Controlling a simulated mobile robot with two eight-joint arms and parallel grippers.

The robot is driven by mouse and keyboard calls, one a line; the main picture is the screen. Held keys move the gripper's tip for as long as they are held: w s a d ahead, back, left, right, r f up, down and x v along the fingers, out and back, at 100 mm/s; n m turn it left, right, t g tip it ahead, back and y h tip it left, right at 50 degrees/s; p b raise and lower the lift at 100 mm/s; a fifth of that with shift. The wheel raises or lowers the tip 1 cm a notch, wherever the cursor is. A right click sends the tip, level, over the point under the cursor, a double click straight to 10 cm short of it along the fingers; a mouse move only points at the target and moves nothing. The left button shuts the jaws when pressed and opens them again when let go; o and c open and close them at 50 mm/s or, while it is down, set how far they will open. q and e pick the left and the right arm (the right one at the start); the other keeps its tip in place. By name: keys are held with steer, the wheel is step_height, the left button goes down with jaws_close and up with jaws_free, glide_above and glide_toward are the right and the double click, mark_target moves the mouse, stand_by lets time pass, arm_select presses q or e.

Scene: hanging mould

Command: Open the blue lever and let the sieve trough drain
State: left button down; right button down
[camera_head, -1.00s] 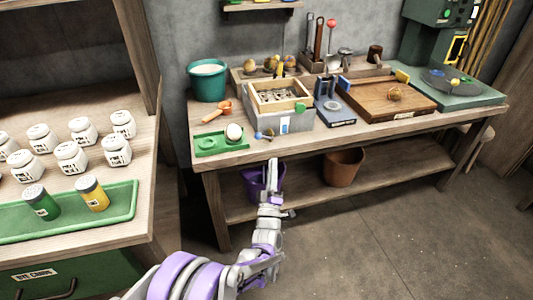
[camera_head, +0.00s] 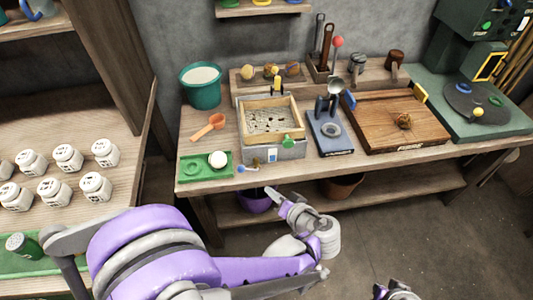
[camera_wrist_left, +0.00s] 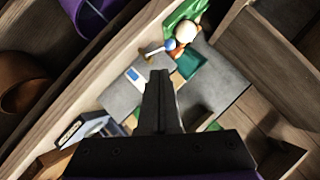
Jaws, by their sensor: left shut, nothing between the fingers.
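The sieve trough is a grey box (camera_head: 287,153) with a wooden-framed sieve (camera_head: 297,130) on top, near the front edge of the workbench. The blue lever (camera_head: 241,169), with a small blue knob, sticks out at the trough's front left. It also shows in the left wrist view (camera_wrist_left: 169,45), beyond my fingertips. My left gripper (camera_head: 270,191) is shut and empty, in front of the bench, to the right of the lever and apart from it. Its closed fingers show in the left wrist view (camera_wrist_left: 160,75). Part of my right arm's end (camera_head: 397,291) shows at the bottom edge; its fingers are unclear.
A green tray (camera_head: 190,172) with a white ball (camera_head: 217,160) lies left of the lever. A blue-based stand (camera_head: 331,139) and wooden board (camera_head: 385,120) are to the right. A purple pot (camera_head: 254,202) is below.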

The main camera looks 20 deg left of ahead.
arm_select(q)
steer(key=r, duration=0.1)
steer(key=b, duration=0.1)
glide_toward(242, 171)
steer(key=x, duration=0.7)
steer(key=shift+w+d, duration=0.1)
steer(key=shift+d, duration=0.05)
steer(key=shift+a+f+y+b, duration=0.3)
steer(key=shift+a+f+b, duration=0.1)
steer(key=shift+b, duration=0.1)
steer(key=shift+r, duration=0.1)
